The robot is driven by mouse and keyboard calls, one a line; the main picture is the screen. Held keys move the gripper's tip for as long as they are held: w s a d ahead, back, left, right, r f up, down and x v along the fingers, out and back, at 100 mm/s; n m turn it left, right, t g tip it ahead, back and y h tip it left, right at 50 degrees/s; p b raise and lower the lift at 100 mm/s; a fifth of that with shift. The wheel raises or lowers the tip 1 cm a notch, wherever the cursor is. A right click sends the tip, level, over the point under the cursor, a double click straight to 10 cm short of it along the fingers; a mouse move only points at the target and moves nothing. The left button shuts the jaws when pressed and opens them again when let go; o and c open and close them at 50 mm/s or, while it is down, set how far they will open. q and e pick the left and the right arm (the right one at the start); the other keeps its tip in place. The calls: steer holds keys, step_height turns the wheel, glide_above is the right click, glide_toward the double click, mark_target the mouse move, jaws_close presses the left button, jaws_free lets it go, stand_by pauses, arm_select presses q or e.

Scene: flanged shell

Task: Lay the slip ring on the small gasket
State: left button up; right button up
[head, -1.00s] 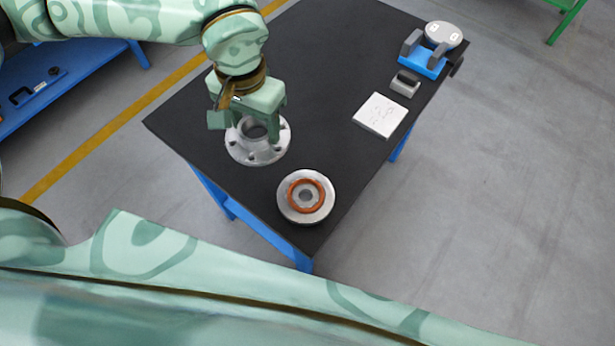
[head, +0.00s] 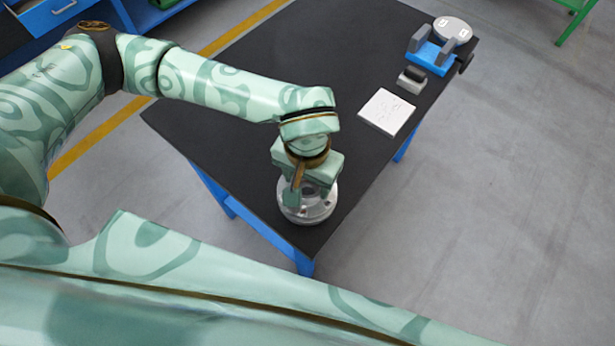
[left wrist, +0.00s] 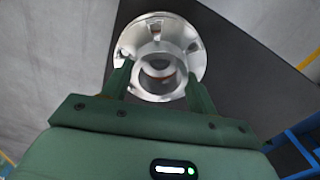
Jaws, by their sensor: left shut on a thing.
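The slip ring (head: 319,208) is a silver flange with a raised hub and bolt holes. My left gripper (head: 312,188) is shut on its hub, over the round metal part near the table's front corner. In the left wrist view the slip ring (left wrist: 190,48) shows between the two fingers (left wrist: 160,82). A sliver of the orange small gasket (left wrist: 165,73) shows through its bore; the rest is hidden. I cannot tell whether the ring touches the gasket or hangs just above it. My right gripper is not in view.
The black table (head: 240,85) is clear at the left and back. A white plate (head: 387,111), a small grey block (head: 412,79) and a blue fixture (head: 430,56) with a grey disc (head: 453,31) stand along the right side. The front corner edges are close to the gripper.

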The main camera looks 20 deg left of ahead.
mark_target(307, 189)
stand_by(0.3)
arm_select(q)
steer(key=o, duration=1.7)
step_height(307, 189, up, 12)
steer(key=shift+r+p, duration=0.1)
steer(key=shift+p, duration=1)
